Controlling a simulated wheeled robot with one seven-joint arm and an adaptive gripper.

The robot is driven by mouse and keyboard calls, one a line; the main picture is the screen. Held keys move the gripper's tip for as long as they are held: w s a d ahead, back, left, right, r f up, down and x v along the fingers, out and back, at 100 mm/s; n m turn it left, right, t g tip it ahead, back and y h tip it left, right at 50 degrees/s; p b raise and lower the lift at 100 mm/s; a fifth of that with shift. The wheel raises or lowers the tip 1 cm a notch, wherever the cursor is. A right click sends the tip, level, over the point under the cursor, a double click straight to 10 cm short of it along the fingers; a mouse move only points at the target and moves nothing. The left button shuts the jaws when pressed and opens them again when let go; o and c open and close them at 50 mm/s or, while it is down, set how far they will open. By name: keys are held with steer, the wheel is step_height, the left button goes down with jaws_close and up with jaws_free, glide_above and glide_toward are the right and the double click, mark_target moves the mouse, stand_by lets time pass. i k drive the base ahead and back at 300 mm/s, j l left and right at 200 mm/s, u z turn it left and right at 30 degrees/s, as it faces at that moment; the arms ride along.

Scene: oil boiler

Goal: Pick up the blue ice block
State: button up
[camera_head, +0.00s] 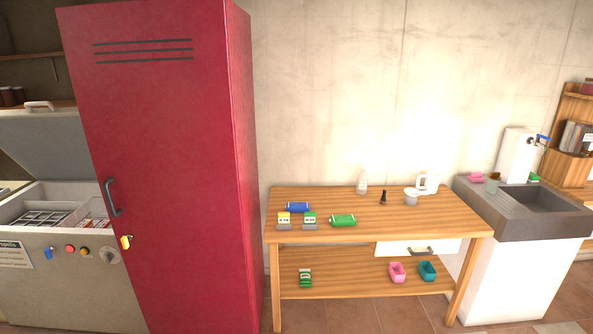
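A small blue block (297,207) lies on the top of the wooden table (440,222), near its back left. It looks like the blue ice block, but it is too small to see details. A similar green block (342,220) lies to its right and nearer the front. Two small items, one with a yellow top (284,219) and one with a green top (309,219), stand just in front of the blue block. My gripper is not in view.
A tall red locker (170,150) stands left of the table. An open chest unit (45,285) is at far left, a dark sink (535,212) at right. A bottle (362,183), dark item (383,198) and white cup (411,196) stand on the tabletop. Its front middle is clear.

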mark_target(301, 206)
steer(key=i, duration=1.6)
steer(key=i+l+u, duration=0.1)
steer(key=i, duration=1.45)
